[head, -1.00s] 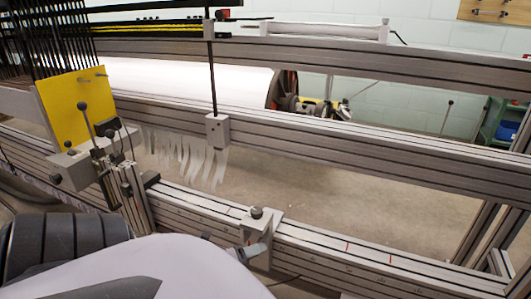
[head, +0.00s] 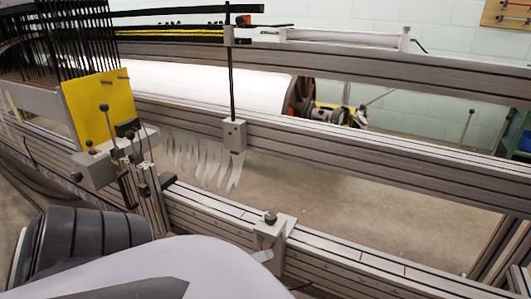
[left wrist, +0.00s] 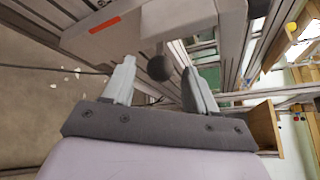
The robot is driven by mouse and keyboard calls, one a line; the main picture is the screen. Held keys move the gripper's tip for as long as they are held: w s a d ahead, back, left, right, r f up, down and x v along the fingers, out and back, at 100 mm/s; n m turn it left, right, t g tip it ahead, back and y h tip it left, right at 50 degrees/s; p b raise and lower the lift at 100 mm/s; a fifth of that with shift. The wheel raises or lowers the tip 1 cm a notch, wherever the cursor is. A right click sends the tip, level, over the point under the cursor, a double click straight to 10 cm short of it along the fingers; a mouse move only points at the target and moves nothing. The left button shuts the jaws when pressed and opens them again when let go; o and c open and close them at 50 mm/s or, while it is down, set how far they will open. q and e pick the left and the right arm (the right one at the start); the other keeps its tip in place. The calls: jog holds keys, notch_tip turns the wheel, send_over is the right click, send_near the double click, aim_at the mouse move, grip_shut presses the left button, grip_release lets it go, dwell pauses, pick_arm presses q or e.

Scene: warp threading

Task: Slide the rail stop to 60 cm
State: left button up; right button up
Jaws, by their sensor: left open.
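The rail stop (head: 284,232) is a grey block with a black knob (head: 270,218) on top. It sits on the lower front rail (head: 330,252), left of two red marks. My left gripper (head: 263,256) is at the near side of the stop, mostly hidden behind my white arm. In the left wrist view my left gripper (left wrist: 158,66) is open, and a round dark knob (left wrist: 159,68) shows between its fingers, beside a pale grey block (left wrist: 178,18). I cannot tell whether the fingers touch anything. The rail's numbers are too small to read. My right gripper is out of view.
A yellow plate (head: 100,108) and a group of black-knobbed levers (head: 115,140) stand left along the rail. A grey block (head: 234,133) on a black rod hangs above, with white strips beside it. The rail right of the stop is clear.

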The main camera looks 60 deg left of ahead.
pick_arm(q)
jog(key=p+v, duration=0.1)
jog(key=v, duration=0.3)
jog(key=shift+s+r, duration=0.1)
jog(key=shift+s, duration=0.1)
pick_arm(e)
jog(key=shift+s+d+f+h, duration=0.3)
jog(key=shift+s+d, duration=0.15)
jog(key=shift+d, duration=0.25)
